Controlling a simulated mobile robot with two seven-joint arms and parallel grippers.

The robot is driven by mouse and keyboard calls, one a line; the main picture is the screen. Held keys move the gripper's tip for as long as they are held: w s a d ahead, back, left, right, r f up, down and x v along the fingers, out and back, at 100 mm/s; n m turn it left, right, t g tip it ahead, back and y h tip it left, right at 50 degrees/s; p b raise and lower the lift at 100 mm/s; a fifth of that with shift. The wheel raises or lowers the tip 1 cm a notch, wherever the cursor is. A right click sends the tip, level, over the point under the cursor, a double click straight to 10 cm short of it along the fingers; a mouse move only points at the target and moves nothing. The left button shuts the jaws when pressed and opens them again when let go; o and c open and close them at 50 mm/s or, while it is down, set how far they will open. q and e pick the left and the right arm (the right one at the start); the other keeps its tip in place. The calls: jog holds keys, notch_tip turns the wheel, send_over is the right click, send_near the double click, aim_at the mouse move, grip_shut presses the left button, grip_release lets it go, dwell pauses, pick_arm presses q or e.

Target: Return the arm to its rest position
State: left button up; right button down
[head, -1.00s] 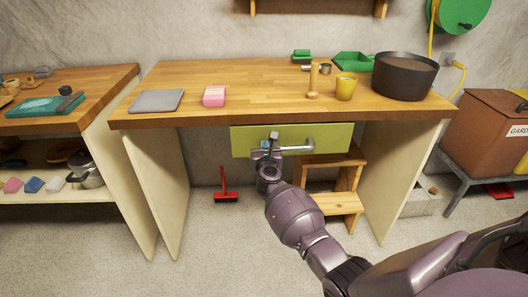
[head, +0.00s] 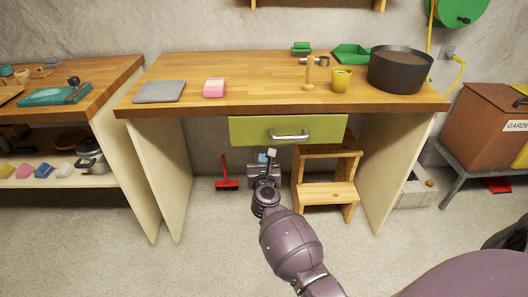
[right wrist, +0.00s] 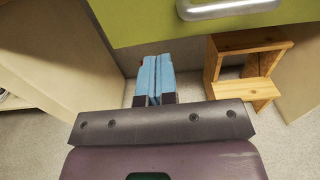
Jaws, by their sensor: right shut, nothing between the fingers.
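My right gripper (head: 267,156) is below the green drawer (head: 260,130) under the workbench, apart from its metal handle (head: 289,135). In the right wrist view the blue fingers (right wrist: 155,80) are pressed together with nothing between them. The drawer front and its handle (right wrist: 228,8) show above the fingers there. The drawer looks shut or nearly so. My left gripper is not in view.
The wooden bench top (head: 245,92) carries a grey slab (head: 159,91), a pink block (head: 215,87), a yellow cup (head: 341,79) and a dark pot (head: 399,69). A wooden step stool (head: 325,190) stands under the bench, right of my gripper. Floor in front is clear.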

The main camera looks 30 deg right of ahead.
jog(key=shift+s+a, duration=0.25)
jog(key=shift+s, duration=0.2)
